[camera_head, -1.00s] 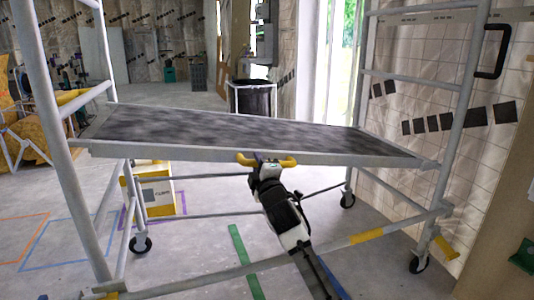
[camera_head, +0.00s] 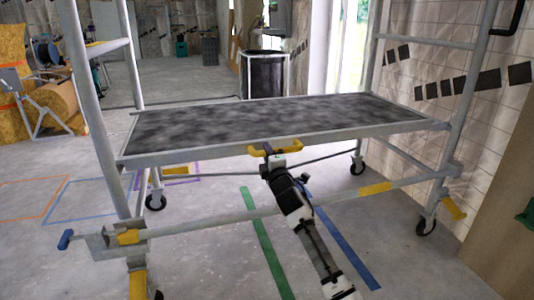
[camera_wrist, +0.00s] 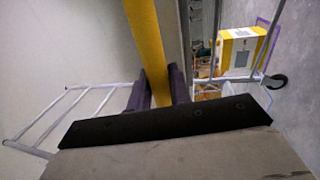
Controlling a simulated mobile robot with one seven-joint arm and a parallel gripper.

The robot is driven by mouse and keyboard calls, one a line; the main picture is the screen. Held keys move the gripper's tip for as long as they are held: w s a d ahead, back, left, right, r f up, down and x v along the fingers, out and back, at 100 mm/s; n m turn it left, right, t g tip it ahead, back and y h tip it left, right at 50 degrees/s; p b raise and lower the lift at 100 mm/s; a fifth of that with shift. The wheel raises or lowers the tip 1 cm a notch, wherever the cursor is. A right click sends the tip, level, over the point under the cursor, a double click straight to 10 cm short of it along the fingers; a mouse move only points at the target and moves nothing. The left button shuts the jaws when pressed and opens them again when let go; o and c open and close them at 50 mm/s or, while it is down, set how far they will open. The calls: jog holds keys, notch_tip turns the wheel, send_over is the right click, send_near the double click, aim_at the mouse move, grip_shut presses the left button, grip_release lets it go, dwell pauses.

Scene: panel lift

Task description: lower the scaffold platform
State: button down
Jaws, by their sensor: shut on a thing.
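The scaffold platform (camera_head: 200,132), a dark speckled deck in a grey frame, spans between the scaffold's left and right end frames in the head view. It sits above the lower front rail (camera_head: 320,206), its left end a little farther above that rail than its right. A yellow handle (camera_head: 291,148) is on the middle of its front edge. My gripper (camera_head: 267,153) reaches up from the front and is shut on this handle. In the wrist view the yellow bar (camera_wrist: 143,35) passes between the dark fingers (camera_wrist: 160,88).
The scaffold stands on castors (camera_head: 426,226). A blue-ended lever (camera_head: 66,239) sticks out at the lower left. A black bin (camera_head: 262,74) stands behind. A yellow-and-white box (camera_wrist: 240,50) shows in the wrist view. The floor in front is clear, with tape lines.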

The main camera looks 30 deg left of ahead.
jog(key=shift+f, duration=0.85)
jog(key=c, duration=1.3)
grip_release()
jog(key=shift+w+f, duration=0.1)
jog(key=shift+c, duration=0.2)
jog(key=shift+d+r, duration=0.1)
jog(key=shift+r, duration=0.1)
notch_tip(320, 180, up, 20)
jog(key=p, duration=0.6)
jog(key=shift+r+p, duration=0.25)
jog(key=shift+p, duration=0.1)
jog(key=shift+s, duration=0.2)
jog(key=b+v, duration=0.2)
jog(key=v, duration=1.3)
jog(key=shift+s+b, duration=0.3)
jog(key=shift+s, duration=0.2)
jog(key=shift+f, duration=0.1)
